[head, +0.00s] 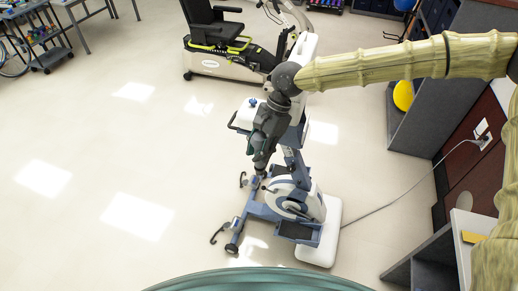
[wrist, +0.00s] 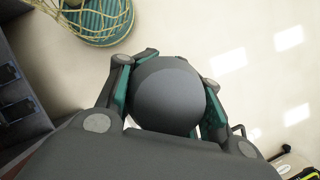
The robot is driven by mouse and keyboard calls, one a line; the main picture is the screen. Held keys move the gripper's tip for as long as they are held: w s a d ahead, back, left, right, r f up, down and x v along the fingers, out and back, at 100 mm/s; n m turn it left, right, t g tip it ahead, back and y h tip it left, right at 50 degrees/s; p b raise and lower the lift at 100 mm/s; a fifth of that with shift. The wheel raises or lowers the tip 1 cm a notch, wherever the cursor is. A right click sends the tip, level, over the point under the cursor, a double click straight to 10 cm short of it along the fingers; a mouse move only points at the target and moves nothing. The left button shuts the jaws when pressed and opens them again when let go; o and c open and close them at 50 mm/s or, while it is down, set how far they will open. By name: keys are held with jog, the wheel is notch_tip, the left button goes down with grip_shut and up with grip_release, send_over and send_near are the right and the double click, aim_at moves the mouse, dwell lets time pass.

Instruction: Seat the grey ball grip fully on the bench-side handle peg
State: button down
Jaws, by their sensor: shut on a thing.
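In the wrist view the grey ball grip (wrist: 168,98) is a dark grey round ball between the fingers of my gripper (wrist: 172,75). The fingers have teal inner pads and are shut on the ball from both sides. In the head view my gripper (head: 261,163) points down in front of the blue-and-white exercise machine (head: 306,203). The ball cannot be made out there. My arm and gripper cover the machine's upper part, and I cannot pick out the bench-side handle peg in either view.
A recumbent machine with a black seat (head: 212,25) stands at the back. A grey shelf unit (head: 410,120) with a yellow disc (head: 403,95) is on the right. A cable (head: 400,197) runs across the floor to a wall outlet. The floor (head: 110,165) on the left is clear.

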jog(key=shift+f, duration=0.35)
dwell(1.1)
jog(key=c, duration=0.9)
grip_release()
jog(key=shift+r, duration=0.1)
jog(key=shift+v, duration=2.9)
